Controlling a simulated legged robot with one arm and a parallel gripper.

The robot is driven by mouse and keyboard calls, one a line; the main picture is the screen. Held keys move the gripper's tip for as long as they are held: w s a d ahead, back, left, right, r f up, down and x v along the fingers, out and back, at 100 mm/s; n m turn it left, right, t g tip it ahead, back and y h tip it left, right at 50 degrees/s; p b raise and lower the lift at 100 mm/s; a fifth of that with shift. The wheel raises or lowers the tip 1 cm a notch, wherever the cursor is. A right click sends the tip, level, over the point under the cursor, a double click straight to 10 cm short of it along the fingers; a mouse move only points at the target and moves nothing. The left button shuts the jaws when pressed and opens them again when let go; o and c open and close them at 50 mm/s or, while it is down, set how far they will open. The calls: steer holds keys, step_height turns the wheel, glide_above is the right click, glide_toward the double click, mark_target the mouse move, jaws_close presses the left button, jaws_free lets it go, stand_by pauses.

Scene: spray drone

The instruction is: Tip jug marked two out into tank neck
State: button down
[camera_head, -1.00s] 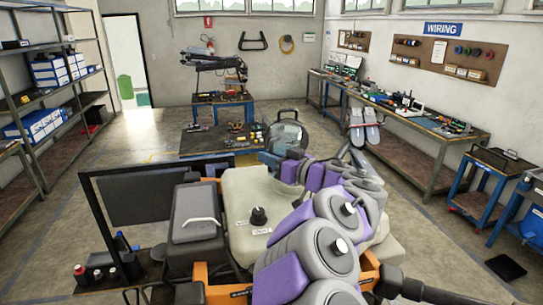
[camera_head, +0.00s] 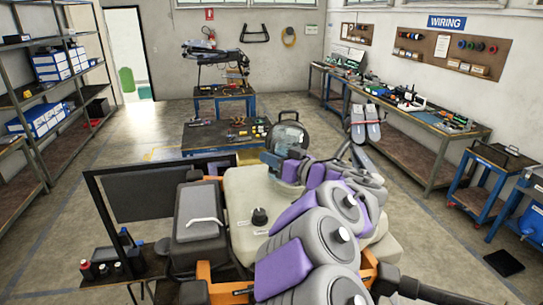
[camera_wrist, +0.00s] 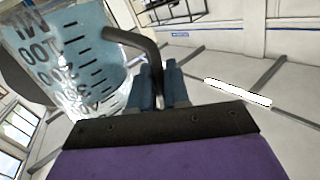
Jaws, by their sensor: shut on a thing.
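A grey box (camera_head: 197,209) with a pale handle sits left of the tank. A dark panel on a frame (camera_head: 149,196) and a small shelf with bottles (camera_head: 105,268) stand further left. A blue workbench (camera_head: 210,136) with tools lies behind. Open floor shows at left.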

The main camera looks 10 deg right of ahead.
steer(key=shift+d+r+p, duration=0.3)
steer(key=shift+d+p, duration=0.15)
steer(key=shift+p, duration=0.15)
steer(key=shift+m, duration=0.3)
steer(key=shift+a+r+p, duration=0.25)
steer(key=shift+a+p, duration=0.1)
steer(key=shift+p, duration=0.65)
steer(key=shift+s+r+m+p, duration=0.15)
steer(key=shift+r+m+p, duration=0.55)
steer(key=shift+p, duration=1.2)
